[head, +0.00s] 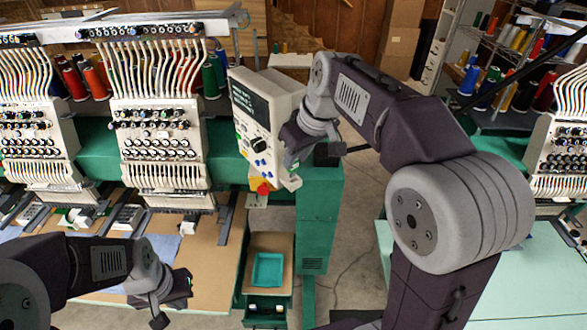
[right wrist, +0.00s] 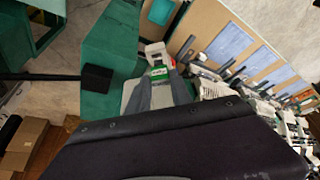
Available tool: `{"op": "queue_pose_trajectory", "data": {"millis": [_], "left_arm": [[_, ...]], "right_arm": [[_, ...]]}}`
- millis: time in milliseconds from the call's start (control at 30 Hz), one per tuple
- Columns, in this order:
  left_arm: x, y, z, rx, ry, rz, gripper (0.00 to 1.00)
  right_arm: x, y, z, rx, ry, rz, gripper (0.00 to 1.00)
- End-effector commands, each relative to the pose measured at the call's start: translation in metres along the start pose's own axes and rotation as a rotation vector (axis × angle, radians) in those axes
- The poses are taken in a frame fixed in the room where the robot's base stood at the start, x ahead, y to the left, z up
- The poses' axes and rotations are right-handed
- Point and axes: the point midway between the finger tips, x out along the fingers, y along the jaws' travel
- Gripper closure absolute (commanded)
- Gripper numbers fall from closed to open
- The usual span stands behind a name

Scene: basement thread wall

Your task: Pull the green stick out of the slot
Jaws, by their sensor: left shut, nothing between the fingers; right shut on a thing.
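The green stick (right wrist: 159,71) shows in the right wrist view between the fingertips of my right gripper (right wrist: 161,80), which is shut on it. It is close to the white control panel's lower part (right wrist: 155,50); I cannot tell how much of it sits in the slot. My left gripper (head: 172,303) is shut and empty at the lower left, over the table edge.
A red stop button (head: 263,189) on a yellow box hangs below the panel. A teal tray (head: 267,270) sits on a small wooden-topped stand below. A green post (head: 318,220) stands right of it. Embroidery heads (head: 158,140) line the left; the grey floor between the machines is clear.

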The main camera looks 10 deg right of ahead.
Motion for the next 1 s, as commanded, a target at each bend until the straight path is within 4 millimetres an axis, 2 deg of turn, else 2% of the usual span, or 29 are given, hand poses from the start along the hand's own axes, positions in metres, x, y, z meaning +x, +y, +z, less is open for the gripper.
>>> {"op": "queue_pose_trajectory", "data": {"millis": [33, 367, 700, 1000], "left_arm": [[-0.005, 0.000, -0.001, 0.000, 0.000, 0.000, 1.00], [-0.007, 0.000, -0.001, 0.000, 0.000, 0.000, 1.00], [-0.043, 0.001, -0.004, 0.000, 0.000, 0.000, 1.00], [-0.041, 0.001, -0.004, 0.000, 0.000, 0.000, 1.00]], "right_arm": [[-0.005, 0.000, -0.002, 0.000, 0.000, 0.000, 1.00], [-0.007, 0.000, -0.003, 0.000, 0.000, 0.000, 1.00], [-0.042, 0.000, -0.018, 0.000, -0.001, 0.000, 1.00], [-0.040, 0.000, -0.017, 0.000, -0.001, 0.000, 1.00]]}}
